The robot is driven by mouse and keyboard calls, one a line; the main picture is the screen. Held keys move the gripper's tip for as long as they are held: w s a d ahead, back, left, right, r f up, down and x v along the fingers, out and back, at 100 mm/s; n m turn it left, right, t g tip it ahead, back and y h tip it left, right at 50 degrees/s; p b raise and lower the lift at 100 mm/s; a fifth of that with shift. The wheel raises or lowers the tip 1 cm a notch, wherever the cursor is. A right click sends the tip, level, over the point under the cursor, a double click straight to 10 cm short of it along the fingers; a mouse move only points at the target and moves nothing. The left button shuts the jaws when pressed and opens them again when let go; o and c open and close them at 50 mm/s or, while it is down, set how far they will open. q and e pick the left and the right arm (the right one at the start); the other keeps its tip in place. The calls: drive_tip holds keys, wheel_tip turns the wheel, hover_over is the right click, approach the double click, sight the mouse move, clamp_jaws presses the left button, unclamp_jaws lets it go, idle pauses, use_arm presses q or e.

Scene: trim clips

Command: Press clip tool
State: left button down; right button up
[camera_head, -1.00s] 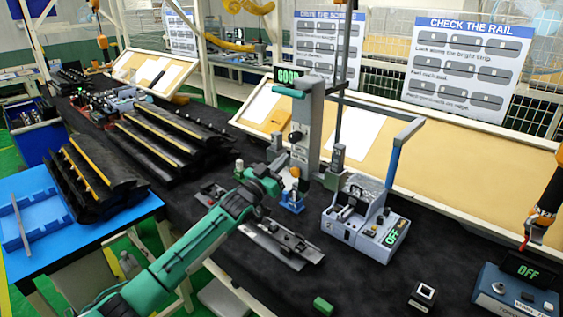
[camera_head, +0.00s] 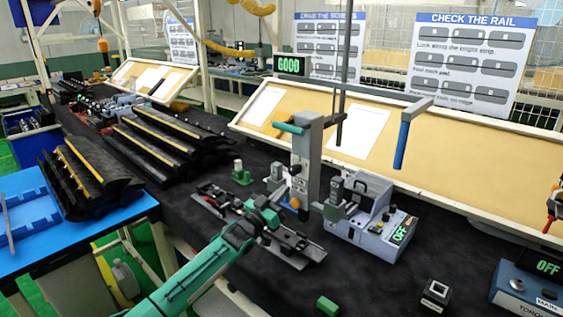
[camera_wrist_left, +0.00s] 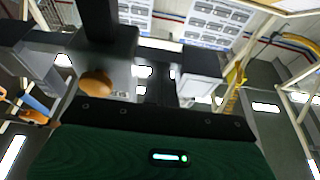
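In the left wrist view the orange knob (camera_wrist_left: 96,84) and grey blocks of the tool stand just beyond the dark green palm. My right gripper is not recognisable in view.
A grey box reading OFF (camera_head: 375,232) stands close right of the tool. A display reads GOOD (camera_head: 290,65). A green block (camera_head: 327,305) and a small square part (camera_head: 436,293) lie on the dark mat.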

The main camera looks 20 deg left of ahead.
use_arm(q)
wheel_tip(320, 180, down, 8)
drive_tip(key=b, duration=0.4)
drive_tip(key=shift+r, duration=0.15)
use_arm(e)
wheel_tip(320, 180, down, 5)
drive_tip(key=shift+f, duration=0.1)
use_arm(q)
wheel_tip(320, 180, up, 4)
drive_tip(key=r+p, duration=0.1)
drive_tip(key=p, duration=0.2)
drive_tip(key=b+v, duration=0.3)
drive_tip(key=v, duration=0.7)
drive_tip(key=shift+f, duration=0.3)
use_arm(e)
drive_tip(key=shift+s+a, duration=0.25)
drive_tip(key=shift+s, duration=0.05)
drive_tip(key=shift+s, duration=0.1)
